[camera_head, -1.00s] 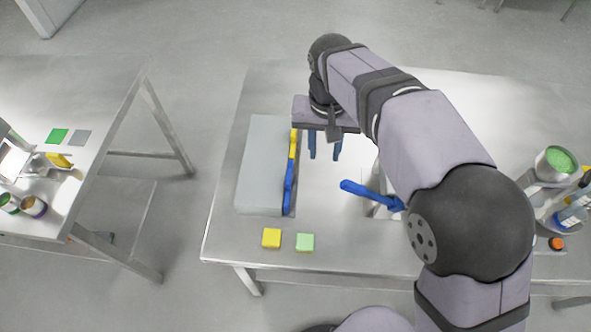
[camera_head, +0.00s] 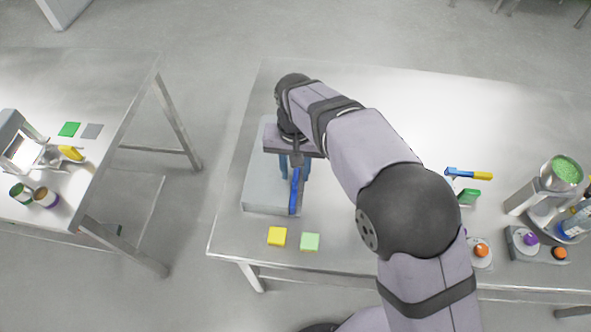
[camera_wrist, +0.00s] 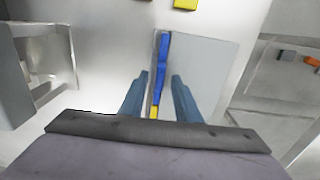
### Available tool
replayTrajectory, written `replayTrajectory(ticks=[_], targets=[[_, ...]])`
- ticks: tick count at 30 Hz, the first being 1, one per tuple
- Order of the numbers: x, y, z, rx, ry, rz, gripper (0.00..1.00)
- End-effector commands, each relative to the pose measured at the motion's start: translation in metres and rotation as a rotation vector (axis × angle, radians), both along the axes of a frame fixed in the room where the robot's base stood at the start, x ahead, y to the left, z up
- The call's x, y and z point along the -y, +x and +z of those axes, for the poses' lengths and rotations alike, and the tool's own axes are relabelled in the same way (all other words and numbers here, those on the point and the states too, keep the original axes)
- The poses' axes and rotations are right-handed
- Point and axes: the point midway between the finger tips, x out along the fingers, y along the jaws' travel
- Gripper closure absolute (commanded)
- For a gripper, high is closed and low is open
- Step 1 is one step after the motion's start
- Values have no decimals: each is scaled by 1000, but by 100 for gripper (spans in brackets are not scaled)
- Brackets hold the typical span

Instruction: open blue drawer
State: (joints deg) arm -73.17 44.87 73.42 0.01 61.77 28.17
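A grey drawer box (camera_head: 262,195) sits on the left part of the steel table. Its right side carries a blue drawer front (camera_head: 294,192), which shows as a long blue strip in the wrist view (camera_wrist: 162,62). A yellow drawer front (camera_wrist: 155,111) lies in line with it, nearer the wrist; my gripper hides it in the head view. The blue drawer looks shut against the box. My gripper (camera_head: 294,172) is open over that side of the box. In the wrist view, its fingers (camera_wrist: 160,76) are on either side of the strip, apart from it; their height above it is unclear.
A yellow block (camera_head: 277,236) and a green block (camera_head: 310,241) lie in front of the box. The table between is largely clear. Another table (camera_head: 75,90) stands at left across a gap.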

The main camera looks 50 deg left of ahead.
Motion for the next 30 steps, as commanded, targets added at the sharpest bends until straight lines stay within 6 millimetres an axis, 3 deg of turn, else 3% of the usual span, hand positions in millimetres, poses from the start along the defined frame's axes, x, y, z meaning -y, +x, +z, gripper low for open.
replayTrajectory(ticks=[6, 14, 18, 25, 30], targets=[[0, 0, -13, 0, 0, 0, 70], [0, 0, -15, 1, 1, 0, 70], [0, 0, -14, 1, 1, 0, 99], [2, 2, -14, 1, 1, -1, 100], [23, 25, -14, 1, -1, -6, 100]])
